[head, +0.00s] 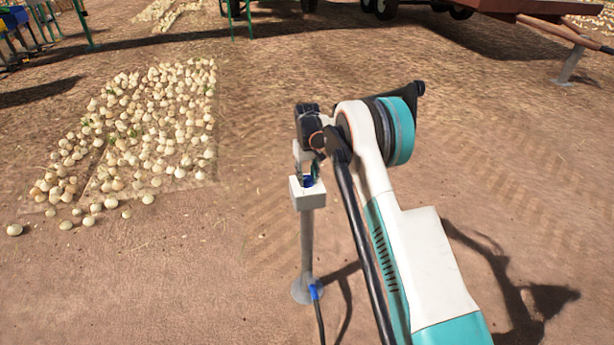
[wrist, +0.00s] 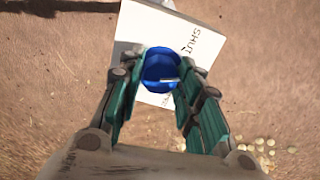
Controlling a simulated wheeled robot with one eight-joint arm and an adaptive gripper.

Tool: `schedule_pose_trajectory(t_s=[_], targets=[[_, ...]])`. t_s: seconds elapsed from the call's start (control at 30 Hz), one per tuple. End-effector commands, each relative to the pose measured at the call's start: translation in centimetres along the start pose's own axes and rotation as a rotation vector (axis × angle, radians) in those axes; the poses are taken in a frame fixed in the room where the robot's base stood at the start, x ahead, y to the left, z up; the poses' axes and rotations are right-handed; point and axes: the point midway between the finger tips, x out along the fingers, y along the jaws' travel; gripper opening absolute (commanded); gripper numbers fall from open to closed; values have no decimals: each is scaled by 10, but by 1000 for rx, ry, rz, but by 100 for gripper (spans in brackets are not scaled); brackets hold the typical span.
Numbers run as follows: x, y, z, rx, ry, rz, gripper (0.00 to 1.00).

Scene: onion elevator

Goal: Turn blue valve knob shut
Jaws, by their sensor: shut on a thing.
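The blue valve knob (wrist: 163,66) sits on a white plate (wrist: 134,30) in the wrist view. A white pointer mark shows on the knob's lower right part. The plate has lettering that reads "SHUT" near its upper right edge. More lettering beside the knob is partly hidden. My gripper (wrist: 157,84) is shut on the knob, with one green-padded finger on each side. In the head view the knob (head: 308,182) is a small blue patch on top of the white box (head: 307,200), under my gripper (head: 306,166), which partly hides it.
The box stands on a grey post (head: 307,240) with a round foot. A black hose (head: 319,320) with a blue end meets the foot. A spread of onions (head: 150,130) lies on the ground at the left. A red trailer (head: 500,8) stands at the back right. Bare soil surrounds the post.

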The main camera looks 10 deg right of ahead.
Motion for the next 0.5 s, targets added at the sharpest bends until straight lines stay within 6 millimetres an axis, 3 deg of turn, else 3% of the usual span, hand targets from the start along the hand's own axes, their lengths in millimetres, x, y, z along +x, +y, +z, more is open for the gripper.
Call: schedule_pose_trajectory(t_s=[0.5], targets=[[0,0,0,-462,1,0,8]])
